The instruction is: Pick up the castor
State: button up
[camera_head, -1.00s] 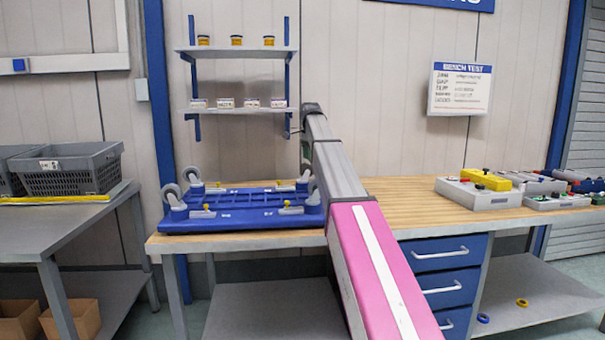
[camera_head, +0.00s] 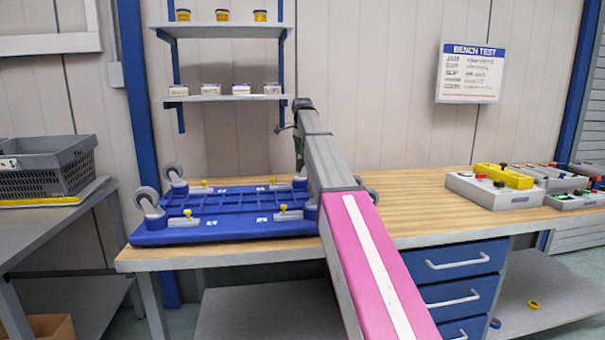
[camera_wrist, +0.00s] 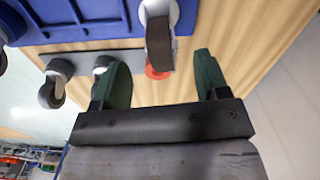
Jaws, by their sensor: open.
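In the wrist view my gripper (camera_wrist: 160,64) is open, with its two dark green fingers apart. A castor (camera_wrist: 158,42) with a dark wheel and pale bracket shows between and just beyond the fingertips, beside the blue dolly (camera_wrist: 85,22). I cannot tell whether any finger touches it. Two more castors (camera_wrist: 57,82) (camera_wrist: 103,66) show to the left by a grey strip. In the head view the dolly (camera_head: 228,222) lies on the bench with castors (camera_head: 147,200) (camera_head: 173,174) pointing up at its left corners. My arm hides my gripper and the right end there.
The wooden bench (camera_head: 425,205) is clear right of my arm up to the grey boxes (camera_head: 510,188). A shelf rack (camera_head: 225,98) with small containers stands behind the dolly. A red disc (camera_wrist: 158,73) shows below the near castor in the wrist view.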

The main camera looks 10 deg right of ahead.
aim_at(303, 171)
jog(key=shift+d+f, duration=0.1)
jog(key=shift+f, duration=3.05)
jog(key=shift+c, duration=0.3)
grip_shut()
jog(key=shift+r, duration=0.15)
jog(key=shift+w+r, duration=0.1)
jog(key=shift+r, duration=0.2)
jog(key=r, duration=0.2)
jog(key=s+r, duration=0.1)
jog(key=r, duration=0.1)
jog(key=shift+a, duration=0.3)
jog(key=s+a+r, duration=0.5)
jog(key=s+r, duration=0.1)
jog(key=s, duration=0.3)
jog(key=shift+a, duration=0.4)
